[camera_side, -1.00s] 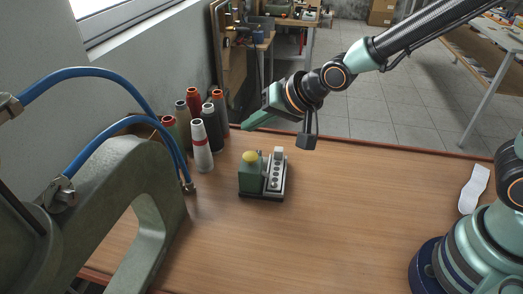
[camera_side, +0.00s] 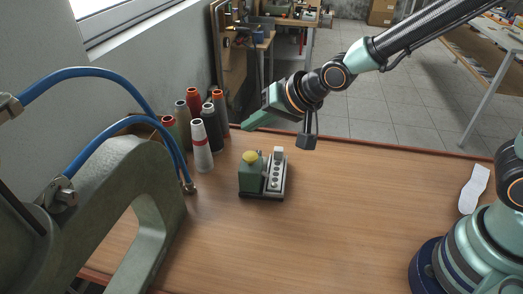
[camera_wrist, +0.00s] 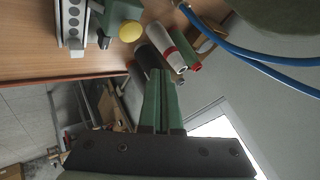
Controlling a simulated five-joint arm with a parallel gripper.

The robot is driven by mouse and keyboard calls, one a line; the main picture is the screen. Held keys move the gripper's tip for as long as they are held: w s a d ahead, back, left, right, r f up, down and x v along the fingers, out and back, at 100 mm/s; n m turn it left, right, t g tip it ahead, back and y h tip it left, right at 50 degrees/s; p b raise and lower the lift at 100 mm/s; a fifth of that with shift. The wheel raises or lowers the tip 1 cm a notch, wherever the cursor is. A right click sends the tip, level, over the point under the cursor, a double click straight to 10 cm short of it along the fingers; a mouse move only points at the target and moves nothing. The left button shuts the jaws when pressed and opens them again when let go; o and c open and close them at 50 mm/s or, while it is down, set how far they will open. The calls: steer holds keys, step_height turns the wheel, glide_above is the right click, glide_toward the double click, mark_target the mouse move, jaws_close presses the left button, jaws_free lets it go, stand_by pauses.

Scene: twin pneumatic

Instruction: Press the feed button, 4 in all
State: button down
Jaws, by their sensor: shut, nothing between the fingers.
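The feed button is a yellow dome (camera_side: 250,157) on top of a small green box (camera_side: 251,178) on the wooden table. Beside the box stands a grey strip with a row of several round dots (camera_side: 275,172). My gripper (camera_side: 246,127) is shut and empty, in the air above the box and apart from the button. In the wrist view the yellow button (camera_wrist: 131,31) is at the top centre, and the green fingers (camera_wrist: 161,72) are together below it. Nothing hides the button in either view.
Several thread cones (camera_side: 202,145) stand behind and left of the box. A green machine frame (camera_side: 130,190) with blue hoses (camera_side: 95,71) fills the left side. A white flat piece (camera_side: 474,188) lies at the right. The table's middle (camera_side: 350,200) is clear.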

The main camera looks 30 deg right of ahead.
mark_target(254, 157)
step_height(254, 157, up, 4)
steer(key=shift+f, duration=0.1)
stand_by(0.4)
steer(key=shift+f, duration=4.4)
steer(key=shift+f, duration=0.15)
steer(key=shift+f, duration=0.25)
